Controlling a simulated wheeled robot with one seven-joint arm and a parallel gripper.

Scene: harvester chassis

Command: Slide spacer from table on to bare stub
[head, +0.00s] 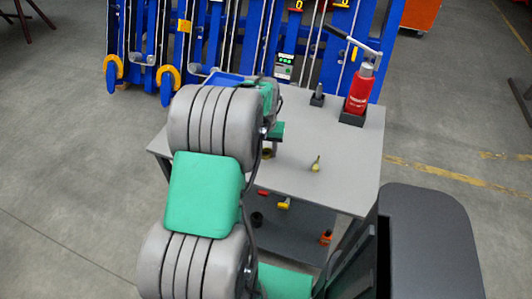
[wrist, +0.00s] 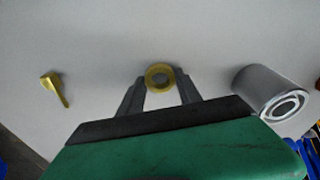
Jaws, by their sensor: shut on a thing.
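A brass-yellow ring (wrist: 149,74), which looks like the spacer, sits between the two grey fingers of my gripper (wrist: 160,84) in the wrist view. My gripper is shut on it over the grey table top. I cannot tell whether the ring touches the table (head: 345,188). A grey upright pin on a dark block (head: 318,100) stands at the table's back; I cannot tell if it is the bare stub.
A small brass part (head: 316,164) lies right of my gripper; it also shows in the wrist view (wrist: 55,88). A grey hollow cylinder (wrist: 262,90) is close on the other side. A red jack (head: 361,92) stands at the back right. A blue rack (head: 345,20) rises behind.

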